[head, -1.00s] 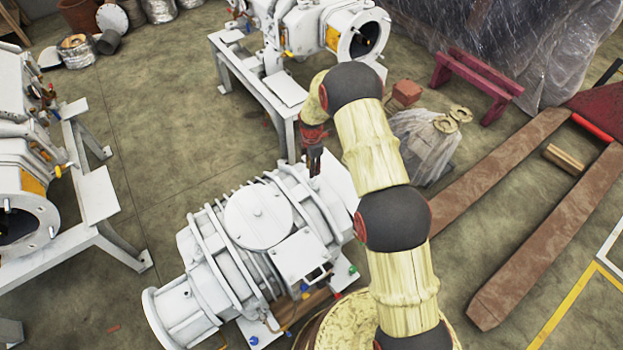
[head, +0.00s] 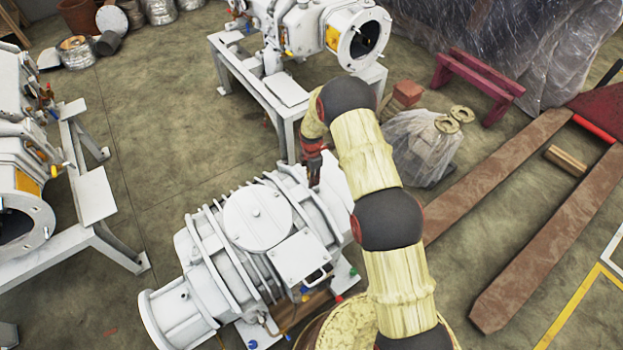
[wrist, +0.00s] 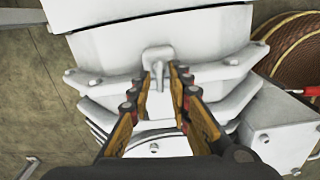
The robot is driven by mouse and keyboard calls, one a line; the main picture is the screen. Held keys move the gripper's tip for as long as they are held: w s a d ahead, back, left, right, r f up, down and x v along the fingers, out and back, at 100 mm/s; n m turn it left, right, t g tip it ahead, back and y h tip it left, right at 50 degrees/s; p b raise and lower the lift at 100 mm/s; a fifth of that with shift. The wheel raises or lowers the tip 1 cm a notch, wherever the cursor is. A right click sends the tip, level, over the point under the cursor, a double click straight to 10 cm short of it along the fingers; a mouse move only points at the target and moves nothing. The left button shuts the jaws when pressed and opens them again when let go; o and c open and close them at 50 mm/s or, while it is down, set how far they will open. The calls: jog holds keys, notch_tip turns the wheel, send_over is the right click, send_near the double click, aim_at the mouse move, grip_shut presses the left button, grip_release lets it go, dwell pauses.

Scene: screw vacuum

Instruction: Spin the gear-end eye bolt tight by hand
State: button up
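The gear-end eye bolt (wrist: 158,62) is a small white lug standing on the white housing of the vacuum pump (head: 272,245). In the wrist view it lies just beyond my fingertips, near the middle line between them. My gripper (wrist: 160,72) has its two orange and dark fingers apart, with a gap showing between the tips and nothing clearly held. In the head view my gripper (head: 314,183) points down close over the gear end of the pump. The eye bolt is too small to make out there, and whether a fingertip touches it I cannot tell.
A second white pump on a stand (head: 300,85) is behind my arm, and another stands at the left (head: 60,170). A plastic-wrapped bundle (head: 425,150) and rusty forks (head: 500,170) lie to the right.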

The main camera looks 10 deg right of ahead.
grip_shut()
dwell(0.5)
jog(key=m+p, duration=0.1)
jog(key=m, duration=0.4)
jog(key=shift+w+r+m, duration=0.1)
jog(key=shift+w+m, duration=0.05)
jog(key=shift+m, duration=0.15)
jog(key=m+p, duration=0.1)
jog(key=m, duration=0.5)
jog(key=shift+w, duration=0.2)
jog(key=m, duration=0.5)
jog(key=shift+w+d+m, duration=0.1)
jog(key=shift+d+m, duration=0.1)
jog(key=shift+m, duration=0.2)
jog(key=m, duration=0.5)
jog(key=shift+d, duration=0.1)
jog(key=shift+w, duration=0.1)
jog(key=shift+o, duration=1.2)
grip_release()
